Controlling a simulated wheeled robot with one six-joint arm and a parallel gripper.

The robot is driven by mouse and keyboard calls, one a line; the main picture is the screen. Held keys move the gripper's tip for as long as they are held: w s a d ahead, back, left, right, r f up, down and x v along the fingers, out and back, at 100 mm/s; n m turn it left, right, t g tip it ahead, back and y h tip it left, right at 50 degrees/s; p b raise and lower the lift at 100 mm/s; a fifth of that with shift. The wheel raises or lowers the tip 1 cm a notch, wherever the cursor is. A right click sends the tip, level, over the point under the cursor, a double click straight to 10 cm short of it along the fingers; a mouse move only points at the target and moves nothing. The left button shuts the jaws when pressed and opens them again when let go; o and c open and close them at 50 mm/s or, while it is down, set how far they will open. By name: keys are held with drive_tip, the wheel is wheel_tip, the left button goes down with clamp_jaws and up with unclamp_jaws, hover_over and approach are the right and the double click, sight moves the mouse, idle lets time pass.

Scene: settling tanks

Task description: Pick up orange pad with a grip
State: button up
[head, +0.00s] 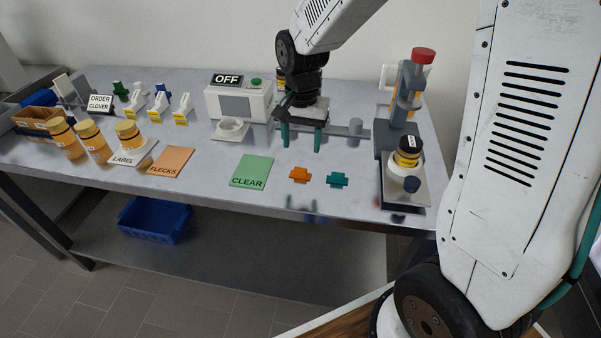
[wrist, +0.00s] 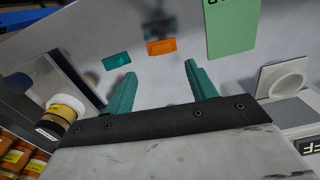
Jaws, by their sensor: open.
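The orange pad with a grip (head: 300,175) lies on the grey table near its front edge, between the green CLEAR card and a teal pad of like shape (head: 337,180). In the wrist view the orange pad (wrist: 161,47) shows beyond the fingertips, roughly between them, and the teal pad (wrist: 117,57) lies to its left. My gripper (head: 302,138) is open and empty, its teal fingers pointing down above the table, behind the orange pad in the head view. In the wrist view the two fingers (wrist: 160,70) stand apart with nothing between them.
The CLEAR card (head: 252,170) and orange FLECKS card (head: 170,161) lie to the left. A white machine marked OFF (head: 238,101) stands left of my gripper. A device with a red knob (head: 408,95) and a dark-capped jar (head: 408,151) stand at right. Amber jars (head: 92,141) stand far left.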

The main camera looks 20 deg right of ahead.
sight(300, 169)
wheel_tip(300, 169, down, 8)
drive_tip(key=shift+w+a+f, duration=0.1)
drive_tip(key=shift+w, duration=0.05)
idle(0.3)
drive_tip(key=c, duration=1.1)
